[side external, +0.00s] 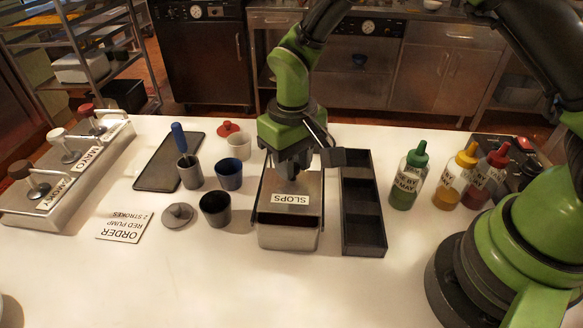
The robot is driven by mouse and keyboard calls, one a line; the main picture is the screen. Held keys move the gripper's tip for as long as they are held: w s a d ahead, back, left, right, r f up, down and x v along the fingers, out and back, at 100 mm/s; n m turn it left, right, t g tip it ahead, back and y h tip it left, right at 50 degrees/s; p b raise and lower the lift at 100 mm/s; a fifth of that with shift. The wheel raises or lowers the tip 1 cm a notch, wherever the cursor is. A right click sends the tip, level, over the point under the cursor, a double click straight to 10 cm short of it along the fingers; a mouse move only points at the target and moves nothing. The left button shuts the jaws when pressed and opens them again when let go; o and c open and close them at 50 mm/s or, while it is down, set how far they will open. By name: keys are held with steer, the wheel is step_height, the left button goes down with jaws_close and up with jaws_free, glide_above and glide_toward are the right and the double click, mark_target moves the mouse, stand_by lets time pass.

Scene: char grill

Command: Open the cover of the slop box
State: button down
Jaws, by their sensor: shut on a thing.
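The slop box (287,239) is a metal box labelled "SLOPS" in the middle of the white counter. Its metal cover (310,182) lies over most of the top. A dark strip shows between the labelled part and the front wall; I cannot tell if it is a gap or a dark surface. My gripper (293,172) points down at the cover, behind the label. It is shut on a part of the cover, and the gripper hides the exact grasp point.
A black compartment tray (363,225) stands close on the right, with green, yellow and red bottles (408,180) beyond. A dark cup (215,209), blue cup (229,174) and grey cup with a blue-handled tool (190,172) stand left. The front counter is clear.

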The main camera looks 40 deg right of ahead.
steer(key=w+d, duration=0.4)
steer(key=shift+w+d, duration=0.2)
steer(key=shift+w, duration=0.1)
steer(key=c, duration=0.9)
jaws_free()
step_height(320, 180, up, 10)
steer(key=shift+s+r, duration=0.1)
